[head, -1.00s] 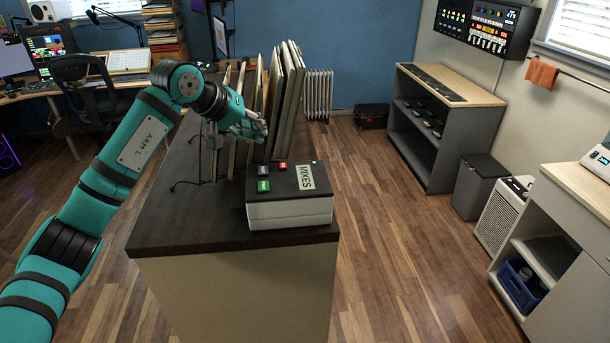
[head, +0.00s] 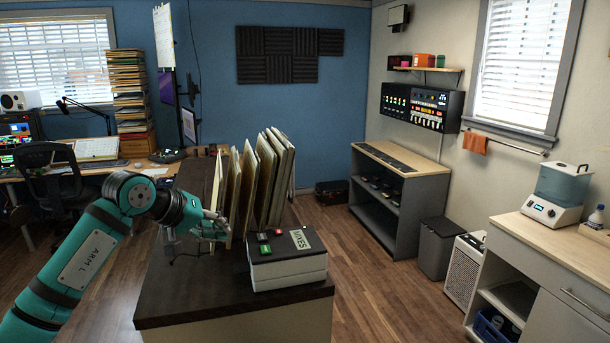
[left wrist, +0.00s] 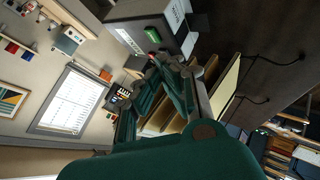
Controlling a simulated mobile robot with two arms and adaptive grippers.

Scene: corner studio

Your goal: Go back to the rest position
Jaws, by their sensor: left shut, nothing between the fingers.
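My left arm comes in from the left in the head view. My left gripper (head: 212,229) is shut and empty, beside the upright panels and left of the box labelled MIXES (head: 287,270). The box sits on the dark counter (head: 175,303), with small green and red pieces on its lid. In the left wrist view my gripper (left wrist: 168,68) shows in front of the panels, with the box (left wrist: 155,33) beyond its fingers. My right gripper is in neither view.
Several upright panels (head: 265,180) stand in a row on the counter, close to my left gripper. A desk (head: 75,165) and black chair (head: 50,185) are at the left. Shelves (head: 400,190) and a cabinet (head: 555,270) line the right.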

